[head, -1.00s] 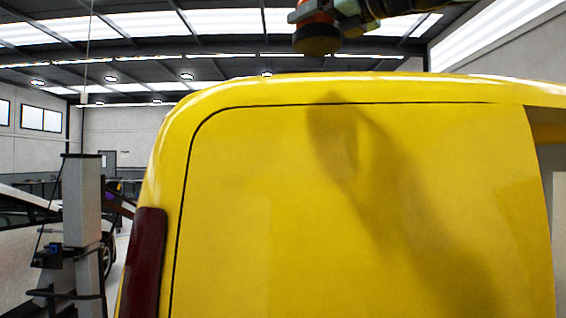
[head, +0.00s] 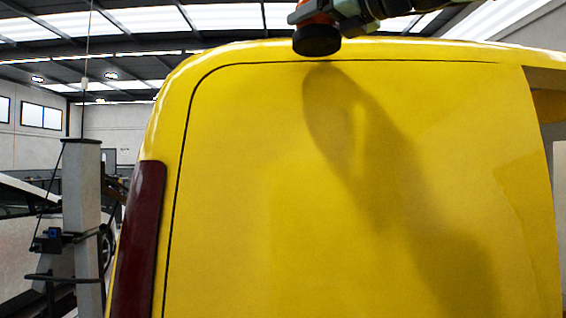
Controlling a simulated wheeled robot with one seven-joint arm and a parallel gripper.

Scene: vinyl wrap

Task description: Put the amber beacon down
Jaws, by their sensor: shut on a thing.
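The amber beacon (head: 314,18) is at the top of the view, orange above with a wide dark base (head: 317,42). My gripper (head: 340,10) is at its right side, shut on it; the fingertips are hard to make out and the beacon's top is cut off by the frame. The beacon looks about upright. Its base overlaps the rear upper edge of the yellow van (head: 250,180) in the picture. I cannot tell whether it touches the roof or hangs above or in front of it. A shadow of the arm and beacon falls on the van's yellow panel.
The van fills most of the view, with a dark red tail lamp (head: 138,240) at its left edge. A grey lift post (head: 82,215) and a white car (head: 18,235) stand at the left. A thin cable hangs above the post.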

